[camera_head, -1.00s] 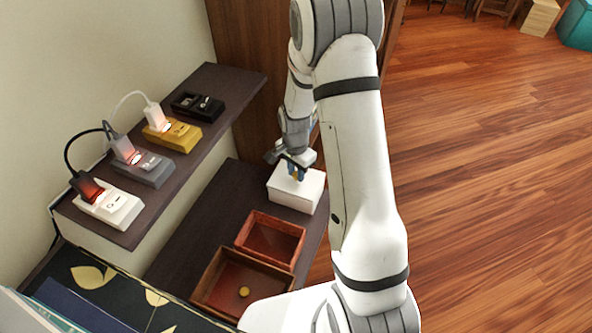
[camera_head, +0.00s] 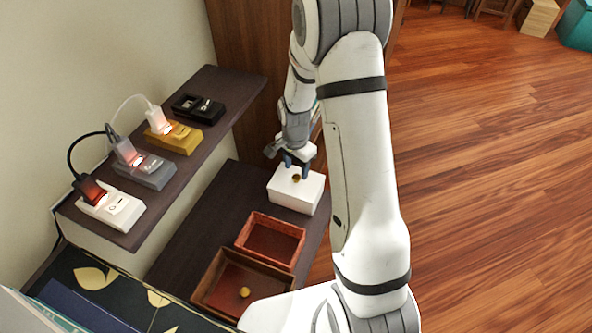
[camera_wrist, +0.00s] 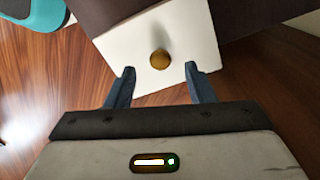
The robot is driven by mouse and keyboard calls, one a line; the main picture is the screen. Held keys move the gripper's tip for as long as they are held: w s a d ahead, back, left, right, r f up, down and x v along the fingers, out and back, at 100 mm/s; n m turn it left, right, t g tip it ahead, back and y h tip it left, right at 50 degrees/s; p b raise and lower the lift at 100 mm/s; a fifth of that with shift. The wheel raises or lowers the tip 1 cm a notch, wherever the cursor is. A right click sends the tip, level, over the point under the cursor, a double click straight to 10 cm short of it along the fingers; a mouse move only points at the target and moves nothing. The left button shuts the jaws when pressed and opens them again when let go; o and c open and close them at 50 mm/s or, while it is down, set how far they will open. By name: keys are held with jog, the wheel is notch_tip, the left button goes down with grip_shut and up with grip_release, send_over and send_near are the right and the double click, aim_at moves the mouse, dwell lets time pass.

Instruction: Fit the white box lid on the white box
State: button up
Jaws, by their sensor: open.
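The white box (camera_head: 293,198) stands on the lower dark shelf, at its far right end. The white box lid (camera_head: 312,182) lies on top of it, with a small brass knob (camera_head: 296,178) in its middle. The lid (camera_wrist: 190,30) and its knob (camera_wrist: 160,58) also show in the wrist view. At this scale I cannot tell whether the lid is fully seated. My gripper (camera_head: 295,176) is open and empty just above the lid. In the wrist view its two blue fingers (camera_wrist: 160,72) are spread, with the knob just beyond their tips, between their lines.
The upper shelf (camera_head: 215,85) carries several power strips with plugs. Open wooden floor (camera_head: 480,180) lies to the right.

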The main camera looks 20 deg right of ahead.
aim_at(295, 177)
notch_tip(295, 177, up, 4)
jog(key=shift+r+p, duration=0.25)
jog(key=shift+p, duration=0.25)
jog(key=shift+a, duration=0.1)
